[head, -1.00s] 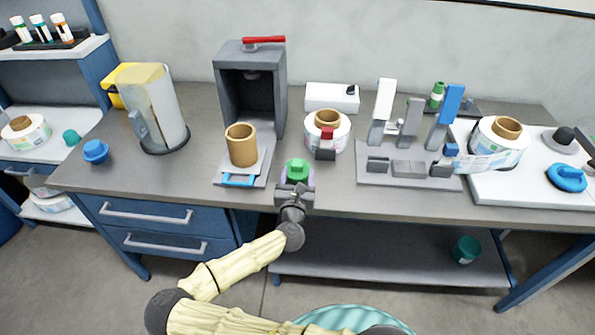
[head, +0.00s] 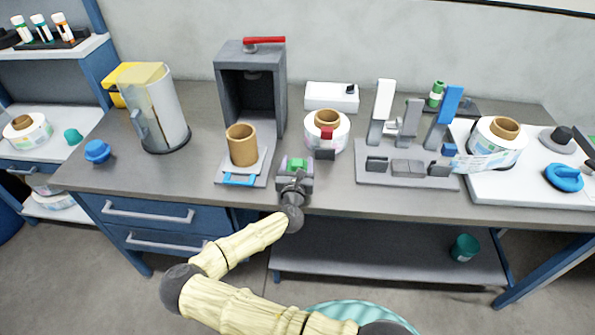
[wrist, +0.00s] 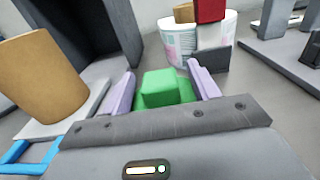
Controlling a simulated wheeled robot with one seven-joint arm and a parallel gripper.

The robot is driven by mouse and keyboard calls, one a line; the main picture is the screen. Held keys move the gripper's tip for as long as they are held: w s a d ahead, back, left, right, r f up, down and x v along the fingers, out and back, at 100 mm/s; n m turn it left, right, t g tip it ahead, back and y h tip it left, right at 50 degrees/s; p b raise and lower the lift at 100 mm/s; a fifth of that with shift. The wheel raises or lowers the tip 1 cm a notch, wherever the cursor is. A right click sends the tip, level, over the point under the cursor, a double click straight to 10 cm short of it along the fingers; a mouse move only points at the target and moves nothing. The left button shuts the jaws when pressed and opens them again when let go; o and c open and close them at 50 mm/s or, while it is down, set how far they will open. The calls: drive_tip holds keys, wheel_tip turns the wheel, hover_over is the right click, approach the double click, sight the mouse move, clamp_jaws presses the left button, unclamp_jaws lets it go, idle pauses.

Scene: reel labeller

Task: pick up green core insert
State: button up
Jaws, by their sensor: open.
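The green core insert (head: 297,164) sits on the bench near its front edge, right of the brown core. In the wrist view the green core insert (wrist: 162,88) has a raised block on a wider base and lies between my two lilac fingers. My gripper (head: 295,172) is open around it, with one finger on each side. In the wrist view my gripper (wrist: 162,84) shows a small gap by the fingers; I cannot tell if they touch the insert. The insert's lower near part is hidden by my gripper's body.
A brown core (head: 242,146) stands on a pale plate with a blue front, close left. A grey press (head: 250,85) stands behind. A label reel (head: 327,133) with a red and dark part is behind right. A grey fixture (head: 407,170) stands farther right.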

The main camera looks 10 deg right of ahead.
sight(297, 162)
drive_tip(key=c, duration=1.1)
drive_tip(key=shift+r, duration=0.1)
wheel_tip(297, 162, up, 10)
drive_tip(key=shift+f+b, duration=0.1)
drive_tip(key=shift+b, duration=0.25)
